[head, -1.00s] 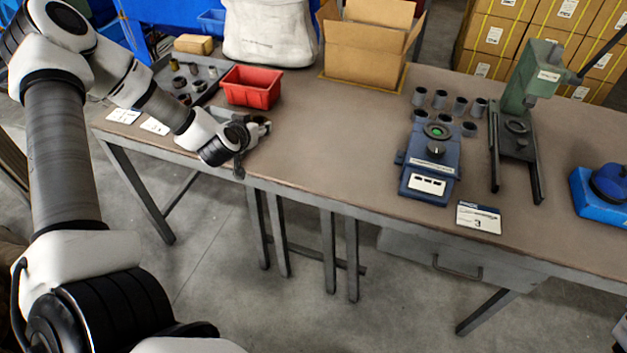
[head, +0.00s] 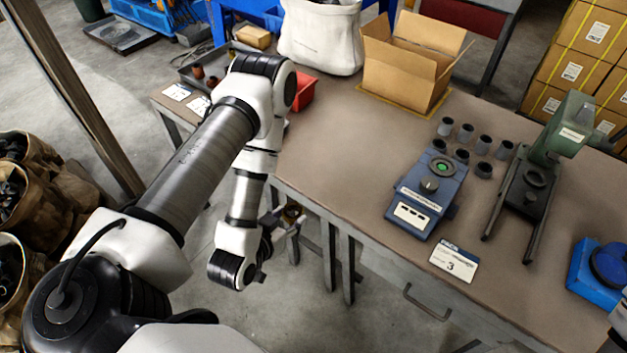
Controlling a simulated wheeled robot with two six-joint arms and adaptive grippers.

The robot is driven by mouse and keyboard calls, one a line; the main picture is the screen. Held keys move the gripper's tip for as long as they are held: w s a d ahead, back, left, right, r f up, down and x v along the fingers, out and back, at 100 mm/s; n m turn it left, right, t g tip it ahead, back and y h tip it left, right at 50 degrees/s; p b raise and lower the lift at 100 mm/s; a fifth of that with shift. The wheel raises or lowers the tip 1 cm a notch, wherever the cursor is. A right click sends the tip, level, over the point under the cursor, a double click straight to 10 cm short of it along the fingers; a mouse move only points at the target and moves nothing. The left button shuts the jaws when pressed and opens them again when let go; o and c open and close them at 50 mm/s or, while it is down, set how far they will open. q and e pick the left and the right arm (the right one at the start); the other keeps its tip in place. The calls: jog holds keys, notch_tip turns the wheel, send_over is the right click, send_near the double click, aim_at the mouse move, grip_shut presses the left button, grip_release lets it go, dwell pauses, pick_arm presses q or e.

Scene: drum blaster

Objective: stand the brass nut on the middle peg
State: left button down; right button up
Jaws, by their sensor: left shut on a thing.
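My left gripper (head: 284,217) is shut on a small brownish-gold thing (head: 292,211), which looks like the brass nut. The fingers hide much of it. The gripper is at the table's front edge, left of the blue device. I cannot make out the middle peg for certain. A grey tray (head: 186,72) with small round parts lies at the table's far left, partly hidden behind my left arm.
A red bin (head: 306,92) is partly behind my left arm. An open cardboard box (head: 405,65) and white bag (head: 320,38) stand at the back. A blue device (head: 426,195), several grey cups (head: 484,144) and a green press (head: 560,128) stand right. The middle tabletop is clear.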

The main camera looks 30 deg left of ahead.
pick_arm(q)
jog(key=shift+s+a+f+b, duration=0.2)
jog(key=shift+s+f+b, duration=0.25)
jog(key=shift+s+b, duration=0.1)
jog(key=b, duration=1.1)
send_over(309, 193)
jog(key=shift+s+f, duration=0.15)
jog(key=shift+f, duration=0.3)
notch_tip(309, 193, down, 4)
jog(key=shift+r, duration=0.25)
jog(key=shift+w+a+f, duration=0.1)
jog(key=shift+w+f, duration=0.05)
jog(key=shift+w, duration=0.1)
jog(key=shift+s+f, duration=0.1)
jog(key=c, duration=0.5)
grip_release()
pick_arm(e)
notch_tip(309, 193, down, 12)
jog(key=shift+s+a+r, duration=0.15)
jog(key=shift+r, duration=0.05)
